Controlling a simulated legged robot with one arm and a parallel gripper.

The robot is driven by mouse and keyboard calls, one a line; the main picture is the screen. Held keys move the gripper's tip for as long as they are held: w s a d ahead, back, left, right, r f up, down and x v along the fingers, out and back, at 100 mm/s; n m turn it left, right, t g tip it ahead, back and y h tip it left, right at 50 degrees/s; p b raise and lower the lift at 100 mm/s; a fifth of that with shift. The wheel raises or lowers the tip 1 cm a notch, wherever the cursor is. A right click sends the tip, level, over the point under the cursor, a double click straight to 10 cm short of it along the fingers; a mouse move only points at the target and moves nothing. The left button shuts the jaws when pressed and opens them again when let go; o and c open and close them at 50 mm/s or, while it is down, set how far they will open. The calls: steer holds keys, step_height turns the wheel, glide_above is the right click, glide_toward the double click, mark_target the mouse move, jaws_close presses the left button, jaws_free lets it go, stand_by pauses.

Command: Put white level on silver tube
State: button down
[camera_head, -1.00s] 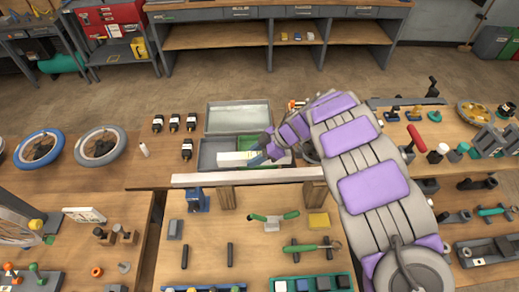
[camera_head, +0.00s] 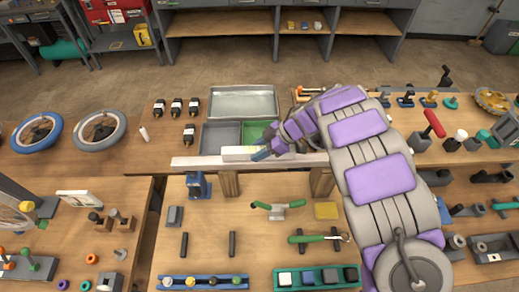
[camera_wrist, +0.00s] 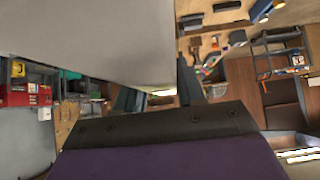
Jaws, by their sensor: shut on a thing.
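The white level (camera_head: 239,153) is a short white block with a small yellow part. My gripper (camera_head: 263,152) is shut on its right end. In the wrist view the level (camera_wrist: 100,38) fills the upper left as a big pale block between my gripper's fingers (camera_wrist: 160,92). The silver tube (camera_head: 195,163) is a long pale bar lying left to right on wooden supports. The level overlaps the tube's far edge in the head view, roughly parallel to it. I cannot tell whether they touch.
An open grey-green case (camera_head: 220,136) lies just behind the tube. Wooden blocks (camera_head: 229,183) support the tube. Black bottles (camera_head: 189,134) stand left of the case.

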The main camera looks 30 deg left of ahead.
steer(key=shift+d, duration=0.25)
steer(key=shift+a+f, duration=0.1)
steer(key=shift+f, duration=0.3)
steer(key=c, duration=0.6)
jaws_free()
steer(key=p+v, duration=0.1)
steer(key=v, duration=1.6)
steer(key=shift+p, duration=0.4)
steer(key=shift+w, duration=0.1)
